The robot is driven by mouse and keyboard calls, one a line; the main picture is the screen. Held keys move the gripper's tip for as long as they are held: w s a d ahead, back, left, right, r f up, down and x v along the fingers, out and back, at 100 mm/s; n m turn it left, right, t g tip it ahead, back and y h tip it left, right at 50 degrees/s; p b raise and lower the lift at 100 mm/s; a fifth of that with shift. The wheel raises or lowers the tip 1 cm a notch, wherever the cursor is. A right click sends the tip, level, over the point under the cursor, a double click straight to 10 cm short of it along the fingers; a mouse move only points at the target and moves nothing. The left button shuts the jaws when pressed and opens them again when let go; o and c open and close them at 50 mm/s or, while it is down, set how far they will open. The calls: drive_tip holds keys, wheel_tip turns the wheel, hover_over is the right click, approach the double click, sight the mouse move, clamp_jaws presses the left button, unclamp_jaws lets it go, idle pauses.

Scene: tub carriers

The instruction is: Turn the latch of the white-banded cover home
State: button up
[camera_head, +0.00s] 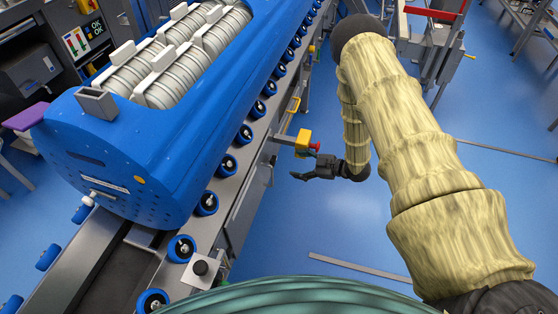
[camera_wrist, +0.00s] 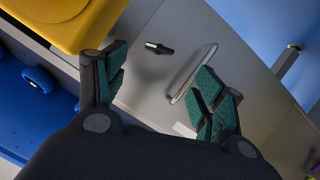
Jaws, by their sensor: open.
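My gripper (camera_head: 302,164) is open beside the conveyor's right side in the head view, just below a yellow box. In the wrist view its two green-padded fingers (camera_wrist: 162,66) are spread with nothing between them. Beyond them is a grey panel (camera_wrist: 140,82) on the conveyor's side. A small dark lever with a pale tip (camera_wrist: 158,47), possibly the latch, stands on this panel. A grey bar handle (camera_wrist: 192,74) lies to its right, near the right finger. A small whitish patch (camera_wrist: 183,130) shows lower down. I cannot tell whether it is the cover's white band.
The yellow box (camera_head: 303,142) with a red button sits close above my gripper; a yellow housing (camera_wrist: 75,20) also fills the wrist view's upper left. A blue tub carrier (camera_head: 150,165) rests on the roller conveyor. Blue floor right of the conveyor is mostly free.

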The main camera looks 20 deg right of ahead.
sight(270, 159)
drive_tip(key=p+x, duration=0.1)
drive_tip(key=x, duration=0.9)
drive_tip(key=shift+w, duration=0.1)
